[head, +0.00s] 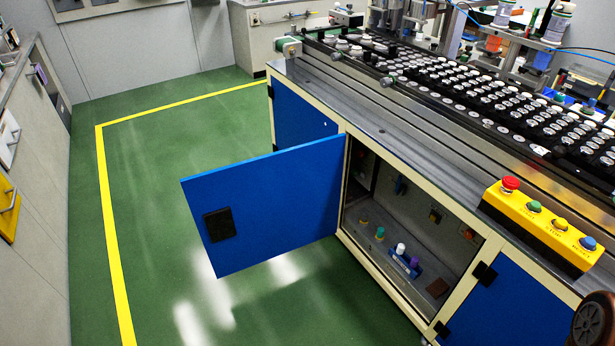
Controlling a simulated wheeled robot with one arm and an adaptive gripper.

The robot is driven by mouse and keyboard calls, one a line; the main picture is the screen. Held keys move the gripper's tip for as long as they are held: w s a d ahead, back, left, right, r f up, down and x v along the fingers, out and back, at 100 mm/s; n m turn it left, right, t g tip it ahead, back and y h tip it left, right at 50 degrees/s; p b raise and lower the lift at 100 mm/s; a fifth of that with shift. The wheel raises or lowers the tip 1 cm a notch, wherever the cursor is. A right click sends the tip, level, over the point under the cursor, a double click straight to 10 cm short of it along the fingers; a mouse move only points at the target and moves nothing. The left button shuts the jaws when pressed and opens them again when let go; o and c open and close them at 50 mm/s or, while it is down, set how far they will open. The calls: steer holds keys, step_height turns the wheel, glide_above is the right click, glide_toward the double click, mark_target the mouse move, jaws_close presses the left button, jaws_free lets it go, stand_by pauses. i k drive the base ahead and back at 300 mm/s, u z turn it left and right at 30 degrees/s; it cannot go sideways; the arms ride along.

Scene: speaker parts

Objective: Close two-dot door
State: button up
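A blue cabinet door (275,205) stands wide open, swung out to the left from the cream-framed cabinet. It joins the frame at the left side of the opening. A dark square handle plate (219,225) sits near its free edge. I cannot make out dots on this door. The cabinet opening (410,225) shows a grey interior with small coloured parts on its floor. My gripper is not in view.
Blue panels (300,122) and (510,305) flank the opening. A yellow button box (542,225) sits on the bench edge, below a conveyor (480,95) of parts. Green floor (150,230) is clear left of the door. A dark round object (592,325) fills the bottom right corner.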

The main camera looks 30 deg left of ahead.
mark_target(247, 213)
steer(key=u, duration=2.75)
steer(key=i, duration=4.45)
steer(key=z, duration=4.05)
steer(key=i, duration=0.35)
steer(key=z, duration=0.2)
